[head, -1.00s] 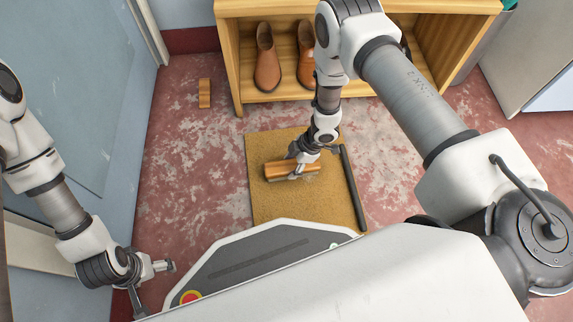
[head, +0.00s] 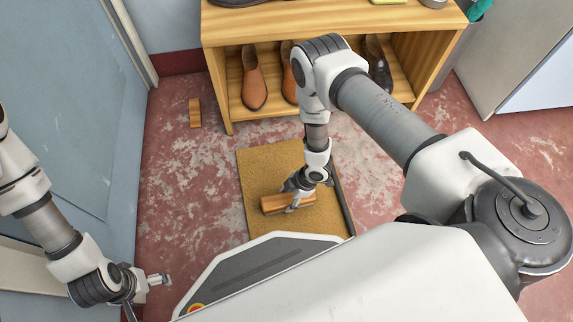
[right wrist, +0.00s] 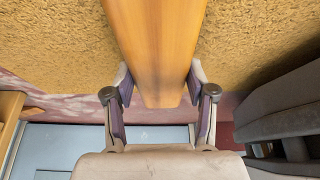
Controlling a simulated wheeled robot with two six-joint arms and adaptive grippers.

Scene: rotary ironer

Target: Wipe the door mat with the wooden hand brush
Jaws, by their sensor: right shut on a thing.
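The wooden hand brush (head: 272,206) lies low at the door mat, in the mat's near half, its length running left to right. In the right wrist view the brush's back (right wrist: 155,45) runs between the two fingers (right wrist: 160,95). Its bristles are hidden, so I cannot tell whether they touch the mat. The tan door mat (head: 262,172) lies flat on the floor; my base covers its near edge. My left gripper (head: 150,292) is at the lower left, fingers apart and empty, away from the mat.
A wooden shoe rack (head: 222,70) with brown shoes (head: 254,80) and a dark shoe (head: 378,65) stands beyond the mat. A small wooden block (head: 195,112) lies on the floor near the blue door (head: 70,110). A dark bar (head: 344,205) runs along the mat's right edge.

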